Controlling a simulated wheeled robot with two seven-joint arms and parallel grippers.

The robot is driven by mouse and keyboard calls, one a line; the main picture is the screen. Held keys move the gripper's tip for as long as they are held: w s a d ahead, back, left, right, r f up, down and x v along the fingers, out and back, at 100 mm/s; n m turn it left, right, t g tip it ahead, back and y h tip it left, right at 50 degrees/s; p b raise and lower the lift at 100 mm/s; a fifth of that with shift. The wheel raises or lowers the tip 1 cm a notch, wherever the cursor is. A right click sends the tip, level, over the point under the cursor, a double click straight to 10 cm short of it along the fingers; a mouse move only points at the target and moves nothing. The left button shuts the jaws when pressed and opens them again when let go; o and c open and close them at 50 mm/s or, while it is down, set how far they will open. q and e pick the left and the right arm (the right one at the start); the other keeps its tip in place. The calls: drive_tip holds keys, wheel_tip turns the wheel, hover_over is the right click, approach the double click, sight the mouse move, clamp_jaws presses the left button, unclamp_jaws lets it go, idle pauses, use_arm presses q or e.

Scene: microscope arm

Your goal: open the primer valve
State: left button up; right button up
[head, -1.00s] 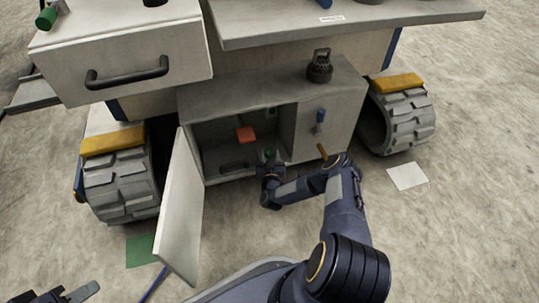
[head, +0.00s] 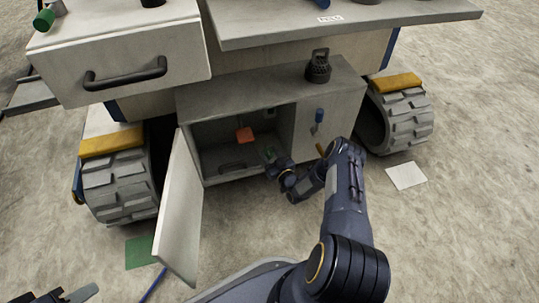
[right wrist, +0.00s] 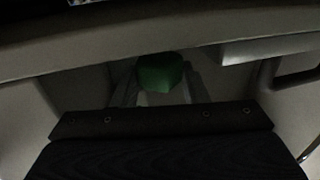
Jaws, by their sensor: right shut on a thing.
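My right gripper (head: 272,162) is at the lower front of the open cabinet, near the right side of its opening. It is shut on a small green object (right wrist: 160,73), which shows between the fingers in the right wrist view. I cannot tell whether this object is the primer valve. A blue handle (head: 319,115) sits on the closed panel to the right, and a yellow-orange handle (head: 321,149) is low on that panel, partly hidden by my arm. My left gripper (head: 72,295) is at the bottom left, cut off by the edge, away from the cabinet.
The cabinet door (head: 181,212) stands open on the left. An orange block (head: 244,134) is inside the cabinet. A drawer with a black handle (head: 126,74) overhangs at upper left. Tracked wheels flank the cabinet. A black caged object (head: 318,67) stands on the cabinet top.

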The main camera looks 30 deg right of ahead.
drive_tip(key=shift+n+y, duration=0.3)
drive_tip(key=shift+y, duration=0.2)
drive_tip(key=o, duration=1)
drive_tip(key=shift+d, duration=0.1)
drive_tip(key=s+p, duration=0.3)
drive_tip(key=s, duration=0.5)
drive_tip(key=shift+d, duration=0.1)
